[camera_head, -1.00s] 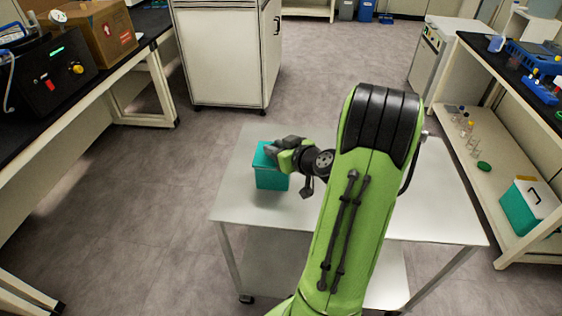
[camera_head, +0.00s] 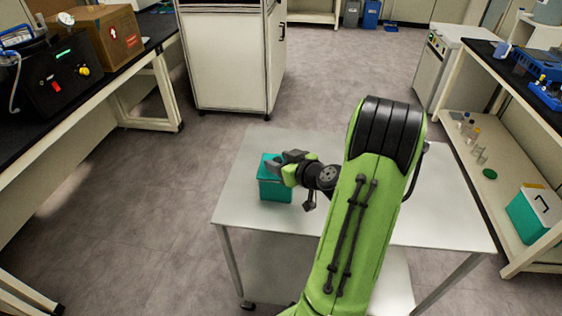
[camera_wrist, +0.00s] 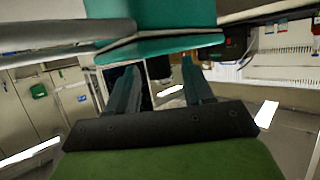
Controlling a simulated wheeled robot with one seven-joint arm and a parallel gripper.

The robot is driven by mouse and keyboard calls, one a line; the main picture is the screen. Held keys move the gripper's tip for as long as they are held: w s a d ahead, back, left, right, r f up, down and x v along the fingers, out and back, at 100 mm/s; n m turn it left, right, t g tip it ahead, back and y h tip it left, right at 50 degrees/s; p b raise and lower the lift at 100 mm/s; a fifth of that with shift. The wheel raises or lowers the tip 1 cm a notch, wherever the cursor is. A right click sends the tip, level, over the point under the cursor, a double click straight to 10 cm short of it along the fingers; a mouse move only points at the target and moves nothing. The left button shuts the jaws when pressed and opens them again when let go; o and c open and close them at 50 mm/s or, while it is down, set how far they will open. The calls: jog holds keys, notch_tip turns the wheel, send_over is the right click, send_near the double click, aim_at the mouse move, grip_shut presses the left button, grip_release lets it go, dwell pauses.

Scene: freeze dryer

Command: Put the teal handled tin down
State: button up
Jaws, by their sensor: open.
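The teal handled tin (camera_head: 275,189) stands upright on the left part of the metal cart top (camera_head: 245,212). My gripper (camera_head: 280,167) is at the top of the tin, on its right side, and hides part of the lid and any handle there. In the wrist view the tin (camera_wrist: 165,15) fills the top middle. The two fingers of my gripper (camera_wrist: 160,80) are spread apart there, with a gap between them and nothing visibly clamped.
The cart top is clear apart from the tin. A bench with a black device (camera_head: 55,78) and a cardboard box (camera_head: 105,40) stands left. A white cabinet (camera_head: 228,60) is behind. Another teal box (camera_head: 532,212) and glassware sit on the right shelf.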

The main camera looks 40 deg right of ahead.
jog(key=shift+r, duration=0.1)
jog(key=shift+s+r, duration=0.2)
jog(key=shift+s, duration=0.15)
jog(key=v, duration=1.1)
jog(key=w+a+n+g+y, duration=0.3)
jog(key=a+n+g+y, duration=0.15)
jog(key=a, duration=1.15)
jog(key=s+a+r+m+g+h, duration=0.3)
jog(key=s+a+r, duration=0.2)
jog(key=s+a, duration=0.4)
jog(key=shift+s+a, duration=0.3)
jog(key=shift+s, duration=0.85)
